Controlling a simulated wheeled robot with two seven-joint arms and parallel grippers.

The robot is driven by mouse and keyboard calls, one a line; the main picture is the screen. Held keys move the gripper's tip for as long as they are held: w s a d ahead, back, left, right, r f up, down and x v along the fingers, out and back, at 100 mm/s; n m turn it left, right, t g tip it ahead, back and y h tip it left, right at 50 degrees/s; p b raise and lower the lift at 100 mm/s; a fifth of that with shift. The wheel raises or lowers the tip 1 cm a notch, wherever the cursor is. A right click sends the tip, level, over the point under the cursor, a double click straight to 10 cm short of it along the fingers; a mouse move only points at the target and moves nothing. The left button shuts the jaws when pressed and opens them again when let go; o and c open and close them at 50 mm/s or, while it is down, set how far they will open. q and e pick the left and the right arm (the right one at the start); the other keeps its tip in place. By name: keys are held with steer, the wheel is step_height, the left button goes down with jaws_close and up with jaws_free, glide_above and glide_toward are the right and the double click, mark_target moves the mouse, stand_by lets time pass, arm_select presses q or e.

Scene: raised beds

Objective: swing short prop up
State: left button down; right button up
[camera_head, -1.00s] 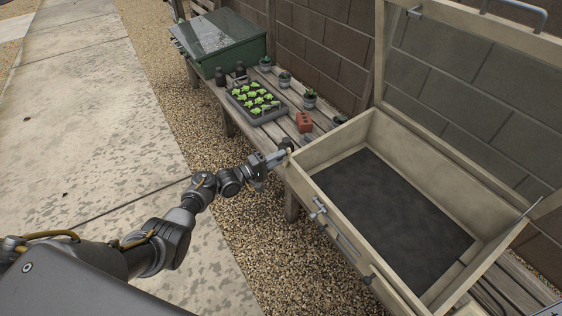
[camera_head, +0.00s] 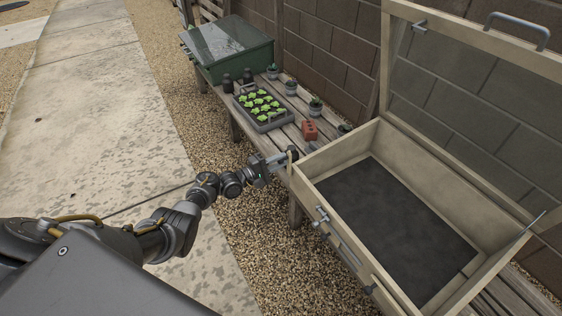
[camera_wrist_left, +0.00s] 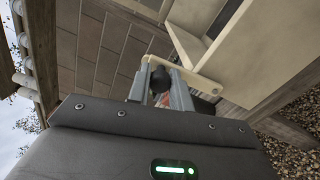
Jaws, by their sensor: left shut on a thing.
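The short prop (camera_wrist_left: 190,73) is a cream bar at the left end of the wooden cold frame (camera_head: 345,152). It slants across the left wrist view, with a round black knob (camera_wrist_left: 160,78) between my fingers. My left gripper (camera_head: 284,160) is beside the frame's near left corner. It is shut on the prop's knob, as the left wrist view shows (camera_wrist_left: 161,88). The prop is small and partly hidden by the gripper in the head view. The frame's glazed lid (camera_head: 470,95) stands raised at the back. My right gripper is out of view.
A brick wall runs behind. Gravel and paving left of the bench are open.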

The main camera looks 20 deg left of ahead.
arm_select(q)
steer(key=c, duration=1.3)
jaws_free()
steer(key=shift+o, duration=0.2)
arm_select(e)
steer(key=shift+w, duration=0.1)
arm_select(q)
steer(key=shift+a, duration=0.1)
steer(key=p+v, duration=0.1)
steer(key=v, duration=0.9)
steer(key=shift+s+a+p, duration=0.2)
steer(key=shift+s+p, duration=0.1)
steer(key=shift+p, duration=0.1)
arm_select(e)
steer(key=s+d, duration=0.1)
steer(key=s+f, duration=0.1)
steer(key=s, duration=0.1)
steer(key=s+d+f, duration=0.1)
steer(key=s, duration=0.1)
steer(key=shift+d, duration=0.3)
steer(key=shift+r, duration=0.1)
